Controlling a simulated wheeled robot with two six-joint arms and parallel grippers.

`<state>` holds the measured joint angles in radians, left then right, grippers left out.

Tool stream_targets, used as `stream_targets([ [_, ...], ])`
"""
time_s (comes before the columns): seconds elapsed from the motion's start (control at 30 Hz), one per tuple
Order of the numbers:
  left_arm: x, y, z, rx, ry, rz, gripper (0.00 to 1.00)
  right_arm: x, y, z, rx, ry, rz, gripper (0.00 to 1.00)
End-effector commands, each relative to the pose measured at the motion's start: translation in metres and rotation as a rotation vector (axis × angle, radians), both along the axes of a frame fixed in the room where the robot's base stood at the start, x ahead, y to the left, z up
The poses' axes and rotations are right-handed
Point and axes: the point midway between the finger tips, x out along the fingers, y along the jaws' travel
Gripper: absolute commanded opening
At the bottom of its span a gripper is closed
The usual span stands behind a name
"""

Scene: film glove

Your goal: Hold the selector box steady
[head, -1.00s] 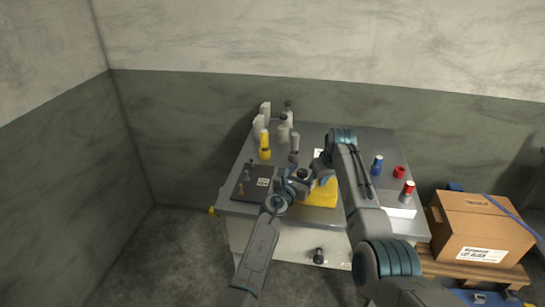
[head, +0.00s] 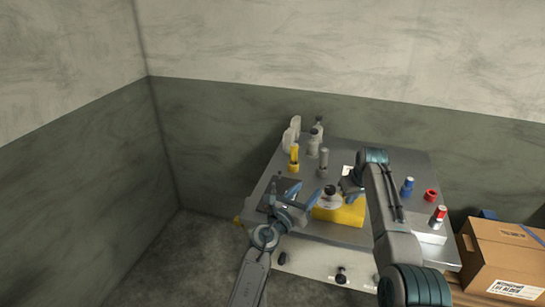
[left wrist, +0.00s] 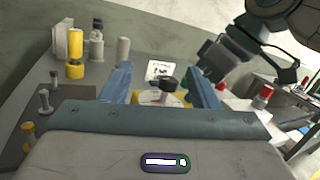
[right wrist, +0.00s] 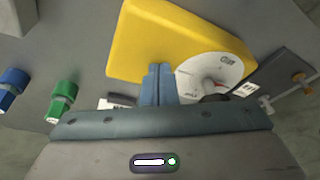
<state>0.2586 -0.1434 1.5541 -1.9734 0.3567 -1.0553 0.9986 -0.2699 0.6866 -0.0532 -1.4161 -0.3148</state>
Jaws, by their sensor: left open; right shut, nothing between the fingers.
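The selector box is a yellow block (head: 345,214) near the table's front edge, with a white dial and a dark knob (head: 330,190). My left gripper (head: 302,197) is open, to the left of the box. In the left wrist view the dark knob (left wrist: 168,84) shows between its spread fingers, apart from them; most of the box is hidden. My right gripper (head: 348,190) is shut and empty at the back of the box. In the right wrist view its closed fingertips (right wrist: 158,70) overlap the yellow body (right wrist: 170,35) beside the dial (right wrist: 215,72); contact is unclear.
A dark plate (head: 270,192) with small pegs lies left of the box. Yellow and grey cylinders (head: 294,160) stand behind it. A blue knob (head: 407,187), a red ring (head: 431,195) and a red-topped cylinder (head: 439,216) are to the right. A cardboard box (head: 505,258) stands beyond the table.

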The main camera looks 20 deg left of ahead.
Motion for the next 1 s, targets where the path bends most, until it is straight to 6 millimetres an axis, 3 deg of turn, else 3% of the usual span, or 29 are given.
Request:
stream_targets([
  [0.03, 0.004, 0.004, 0.008, -0.051, -0.012, 0.019, 0.54, -0.003, -0.001, -0.008, -0.003, 0.012, 0.001, 0.00],
  [0.5, 0.037, 0.067, 0.067, -0.668, -0.052, 0.225, 0.54, -0.003, -0.001, -0.008, -0.003, 0.011, 0.001, 0.00],
  [0.8, 0.054, 0.104, 0.074, -1.088, 0.001, 0.355, 0.54, -0.003, -0.001, -0.008, -0.003, 0.011, 0.001, 0.00],
  [1.0, 0.062, 0.115, 0.068, -1.282, 0.054, 0.416, 0.54, -0.003, -0.001, -0.008, -0.003, 0.011, 0.000, 0.00],
])
